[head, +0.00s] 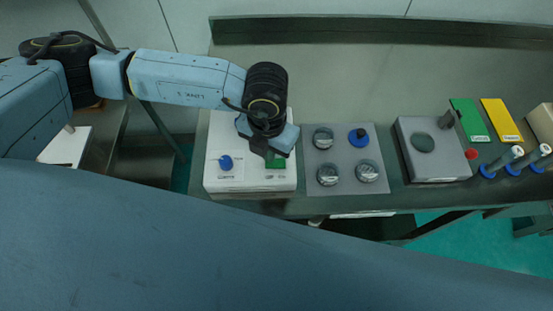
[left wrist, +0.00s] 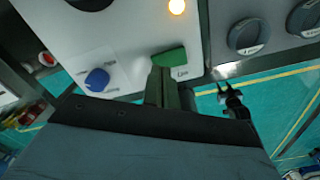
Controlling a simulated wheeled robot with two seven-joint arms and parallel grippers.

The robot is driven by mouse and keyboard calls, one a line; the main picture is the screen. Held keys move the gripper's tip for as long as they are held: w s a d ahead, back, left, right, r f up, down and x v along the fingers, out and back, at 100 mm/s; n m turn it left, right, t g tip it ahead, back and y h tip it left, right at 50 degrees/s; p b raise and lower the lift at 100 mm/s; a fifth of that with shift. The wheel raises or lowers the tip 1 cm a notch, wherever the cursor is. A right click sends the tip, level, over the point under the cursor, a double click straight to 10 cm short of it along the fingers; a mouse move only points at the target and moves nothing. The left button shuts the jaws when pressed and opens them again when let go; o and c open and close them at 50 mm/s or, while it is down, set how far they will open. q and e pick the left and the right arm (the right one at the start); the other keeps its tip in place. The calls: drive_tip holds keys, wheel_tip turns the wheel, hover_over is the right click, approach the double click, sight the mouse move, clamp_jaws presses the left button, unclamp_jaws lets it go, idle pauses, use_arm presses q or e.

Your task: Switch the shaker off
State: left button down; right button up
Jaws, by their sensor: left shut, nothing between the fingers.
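The shaker's white box (head: 228,185) stands on the bench with a blue knob (head: 226,162) on its left and a green switch (head: 276,163) on its right. My left gripper (head: 268,154) points down at the green switch and partly covers it in the head view. In the left wrist view the shut, empty fingertips (left wrist: 163,75) are at the near edge of the green switch (left wrist: 170,58); I cannot tell whether they touch it. The blue knob (left wrist: 97,79) is to their left. A lamp (left wrist: 177,6) on the box glows yellow-orange.

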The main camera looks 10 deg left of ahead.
use_arm(q)
drive_tip(key=shift+f+b, duration=0.85)
drive_tip(key=shift+f, duration=0.15)
idle(0.7)
drive_tip(key=shift+r, duration=0.1)
drive_tip(key=shift+r+p, duration=2.15)
drive_tip(key=shift+r, duration=1.35)
drive_tip(key=shift+s+f, duration=0.1)
